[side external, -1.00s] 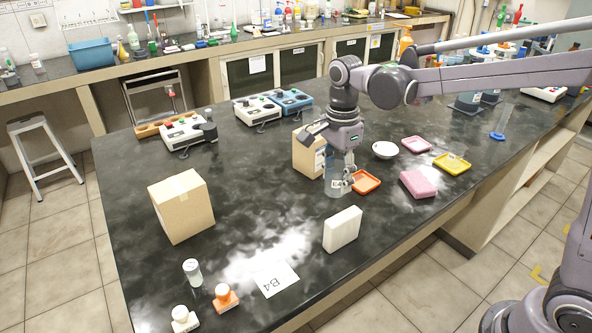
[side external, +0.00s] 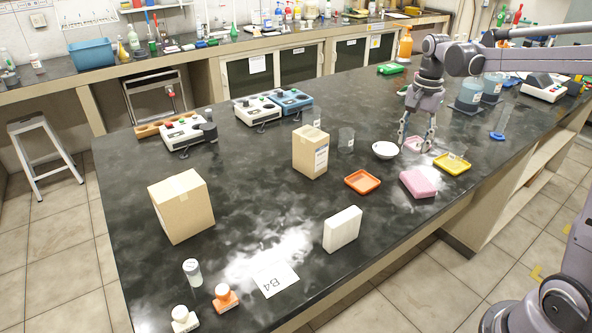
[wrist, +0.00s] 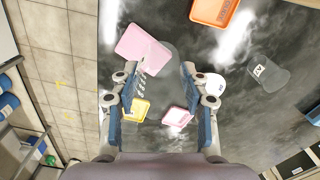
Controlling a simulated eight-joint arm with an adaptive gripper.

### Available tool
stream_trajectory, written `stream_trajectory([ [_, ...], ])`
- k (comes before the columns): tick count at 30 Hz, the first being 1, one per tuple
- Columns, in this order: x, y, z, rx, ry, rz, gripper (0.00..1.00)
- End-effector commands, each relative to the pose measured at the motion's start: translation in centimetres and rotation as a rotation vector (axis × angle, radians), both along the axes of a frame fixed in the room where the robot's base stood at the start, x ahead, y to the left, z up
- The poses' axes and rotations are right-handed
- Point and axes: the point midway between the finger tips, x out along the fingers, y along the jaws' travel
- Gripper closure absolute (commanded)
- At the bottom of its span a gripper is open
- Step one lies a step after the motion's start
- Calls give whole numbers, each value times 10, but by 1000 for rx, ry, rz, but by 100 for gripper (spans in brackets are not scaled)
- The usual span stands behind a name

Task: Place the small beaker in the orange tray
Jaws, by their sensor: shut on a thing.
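The orange tray (side external: 362,182) lies empty on the dark bench, and its edge shows at the top of the wrist view (wrist: 214,10). My gripper (side external: 416,146) is to the right of it, over the pink tray between the white bowl and the yellow tray. In the wrist view its fingers (wrist: 157,70) stand apart around a faint, see-through shape, which looks like the small beaker (wrist: 160,60). The beaker's outline is hard to make out in the side view.
A glass beaker (side external: 346,139) stands beside a cardboard box (side external: 310,152). A white block (side external: 342,229) stands in front of the orange tray.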

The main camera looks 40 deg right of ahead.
Motion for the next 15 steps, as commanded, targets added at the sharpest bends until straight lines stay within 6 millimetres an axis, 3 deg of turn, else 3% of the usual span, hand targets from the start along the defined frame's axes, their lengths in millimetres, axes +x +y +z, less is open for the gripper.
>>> stream_trajectory([
  [5, 11, 8, -10, 0, -1, 14, 85],
  [15, 56, 57, -50, 0, 0, 13, 85],
])
